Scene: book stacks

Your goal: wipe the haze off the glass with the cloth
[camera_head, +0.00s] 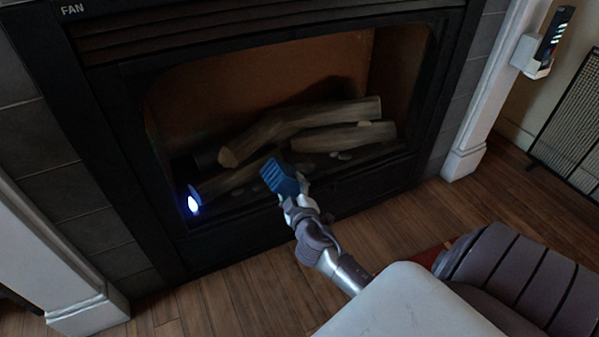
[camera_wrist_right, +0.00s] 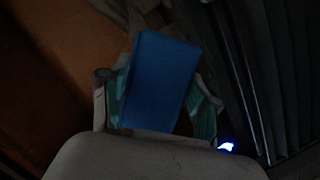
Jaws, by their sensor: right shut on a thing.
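The blue cloth (camera_head: 281,178) is a folded, block-like piece in front of the lower part of the fireplace. My right gripper (camera_head: 291,195) is shut on it. In the right wrist view the cloth (camera_wrist_right: 160,82) sits between the two fingers (camera_wrist_right: 160,100) and covers much of the middle. The fireplace glass (camera_head: 270,110) fills the dark frame, with logs showing behind it. I cannot make out a clear patch of haze on it. I cannot tell whether the cloth touches the glass. My left gripper is not in view.
A bright blue-white light (camera_head: 193,204) glows at the lower left of the fireplace. Logs (camera_head: 300,130) lie inside. A remote in a white holder (camera_head: 541,45) is on the right wall. A black mesh screen (camera_head: 572,130) stands at the far right. The wooden floor (camera_head: 400,222) in front is mostly clear.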

